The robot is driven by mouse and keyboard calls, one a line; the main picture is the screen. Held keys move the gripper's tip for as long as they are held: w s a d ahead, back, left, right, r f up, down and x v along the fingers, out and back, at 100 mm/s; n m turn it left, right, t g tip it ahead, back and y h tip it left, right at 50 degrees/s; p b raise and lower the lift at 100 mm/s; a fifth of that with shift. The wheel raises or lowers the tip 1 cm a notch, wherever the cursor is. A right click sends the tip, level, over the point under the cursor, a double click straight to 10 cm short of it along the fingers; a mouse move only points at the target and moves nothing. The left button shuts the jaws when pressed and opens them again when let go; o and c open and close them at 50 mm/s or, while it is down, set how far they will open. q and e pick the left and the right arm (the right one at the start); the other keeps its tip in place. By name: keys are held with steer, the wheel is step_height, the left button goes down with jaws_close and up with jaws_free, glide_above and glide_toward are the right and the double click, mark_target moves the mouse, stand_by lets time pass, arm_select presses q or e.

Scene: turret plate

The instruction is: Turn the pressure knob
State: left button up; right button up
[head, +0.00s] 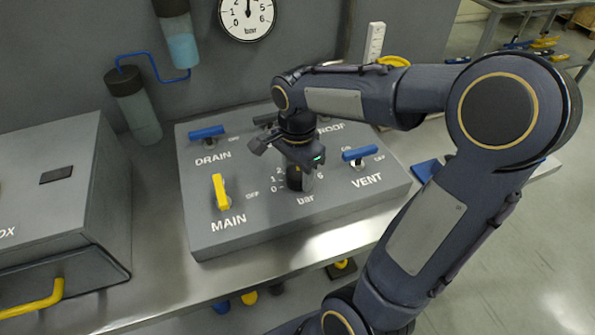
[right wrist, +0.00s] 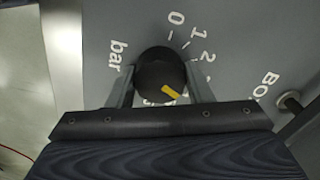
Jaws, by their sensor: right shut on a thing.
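The pressure knob (right wrist: 157,72) is a black round knob with a yellow pointer mark, on the grey panel (head: 230,232) beside the "bar" label. In the right wrist view its scale shows 0, 1 and 2; the rest is covered. The yellow mark points down and right, toward the gripper, away from the 0. In the head view the knob (head: 295,180) shows partly below my right gripper (head: 299,168). My right gripper reaches down from above and is shut on the knob, one finger on each side (right wrist: 158,88). My left gripper is not in view.
The panel also bears a yellow MAIN lever (head: 219,192), a blue DRAIN lever (head: 207,132) and a blue VENT lever (head: 360,153), close around the knob. A round gauge (head: 247,12) hangs behind. A grey box (head: 60,190) stands left on the metal bench.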

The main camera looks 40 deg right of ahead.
mark_target(298, 172)
steer(key=shift+m, duration=0.6)
steer(key=o, duration=1)
steer(key=shift+r, duration=0.1)
step_height(298, 172, up, 8)
steer(key=shift+f, duration=0.15)
steer(key=s+a+f+n+t+y, duration=0.1)
steer(key=s+a+n+t, duration=0.1)
steer(key=s+a+n, duration=0.1)
steer(key=s+a+f+n+t+y, duration=0.1)
steer(key=s+a+f+n, duration=0.1)
steer(key=s+n, duration=0.3)
steer(key=s+a+f+n+t+y, duration=0.1)
steer(key=s+a+n, duration=0.3)
steer(key=n, duration=0.5)
steer(key=shift+s+a+f+t+y, duration=0.2)
steer(key=shift+a+f+t+y, duration=0.2)
steer(key=shift+f+t, duration=0.35)
